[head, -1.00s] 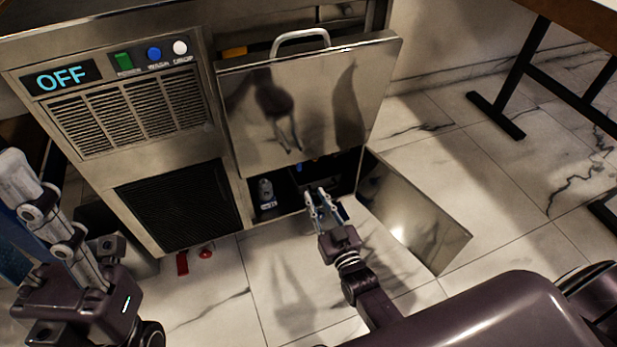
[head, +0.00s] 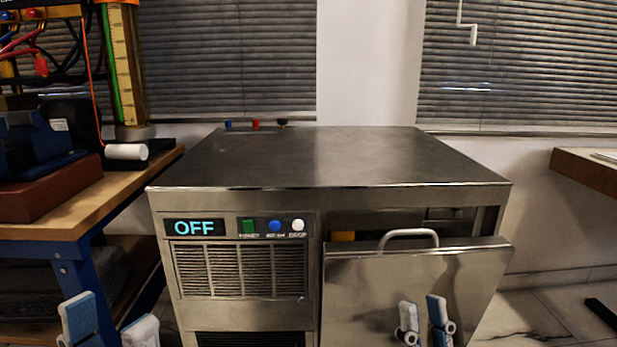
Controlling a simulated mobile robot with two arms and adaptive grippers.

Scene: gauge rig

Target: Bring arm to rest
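My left gripper (head: 110,324) shows at the bottom left edge, its two pale blue-grey fingers apart with nothing between them. My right gripper (head: 424,322) points up at the bottom, in front of the handled steel panel (head: 370,295) of the cabinet. Its fingers are apart and the gap is empty. Both arms below the fingers are out of view. Whether the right fingers touch the panel cannot be told.
The steel cabinet (head: 330,160) has a bare top except for small knobs at the back, and its display (head: 194,227) reads OFF. A wooden workbench (head: 90,205) with equipment stands close at left. Another table (head: 590,168) is at right, with floor between.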

